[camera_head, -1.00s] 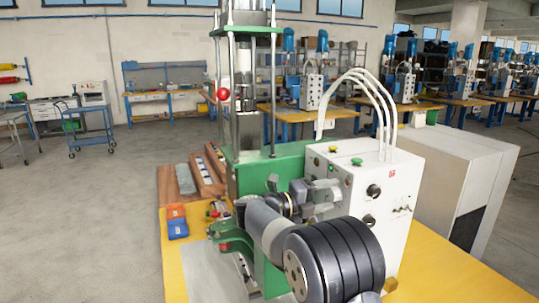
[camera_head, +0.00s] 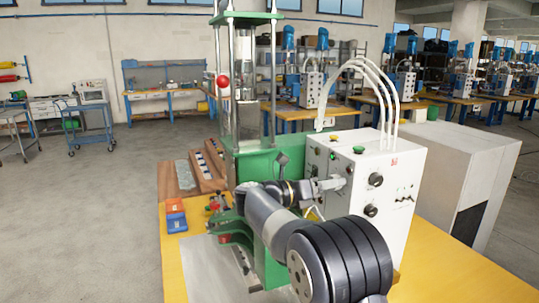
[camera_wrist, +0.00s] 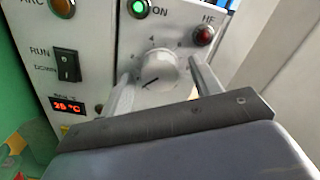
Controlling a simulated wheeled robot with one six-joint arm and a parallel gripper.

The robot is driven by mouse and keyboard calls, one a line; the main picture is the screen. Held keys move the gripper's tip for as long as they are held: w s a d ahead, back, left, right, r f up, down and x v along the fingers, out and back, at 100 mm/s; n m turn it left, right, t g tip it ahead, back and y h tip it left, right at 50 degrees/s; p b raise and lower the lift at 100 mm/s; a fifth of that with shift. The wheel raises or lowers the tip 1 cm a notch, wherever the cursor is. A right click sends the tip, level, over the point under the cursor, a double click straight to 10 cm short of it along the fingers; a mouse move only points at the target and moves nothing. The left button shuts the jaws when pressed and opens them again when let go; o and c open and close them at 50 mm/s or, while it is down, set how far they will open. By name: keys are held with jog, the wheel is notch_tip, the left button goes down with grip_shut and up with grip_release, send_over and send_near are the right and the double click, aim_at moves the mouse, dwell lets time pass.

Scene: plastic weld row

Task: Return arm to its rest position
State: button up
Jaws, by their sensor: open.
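My gripper (camera_head: 335,183) is open at the front of the white control box (camera_head: 385,195) of the welding machine. In the wrist view the two grey fingers of my gripper (camera_wrist: 160,66) stand on either side of a pale round knob (camera_wrist: 155,75). I cannot tell whether they touch it. A lit green ON lamp (camera_wrist: 138,8), a red HF lamp (camera_wrist: 202,36), a black RUN/DOWN switch (camera_wrist: 67,66) and a red temperature display (camera_wrist: 68,105) are around it. In the head view the arm hides part of the panel.
The green press (camera_head: 258,165) with a red ball (camera_head: 222,81) stands left of the box. The yellow table (camera_head: 178,265) carries blue and orange boxes (camera_head: 176,215) and wooden racks (camera_head: 203,172). A pale cabinet (camera_head: 465,180) stands at the right. Open floor lies to the left.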

jog(key=shift+m+p, duration=1.3)
jog(key=shift+m, duration=2)
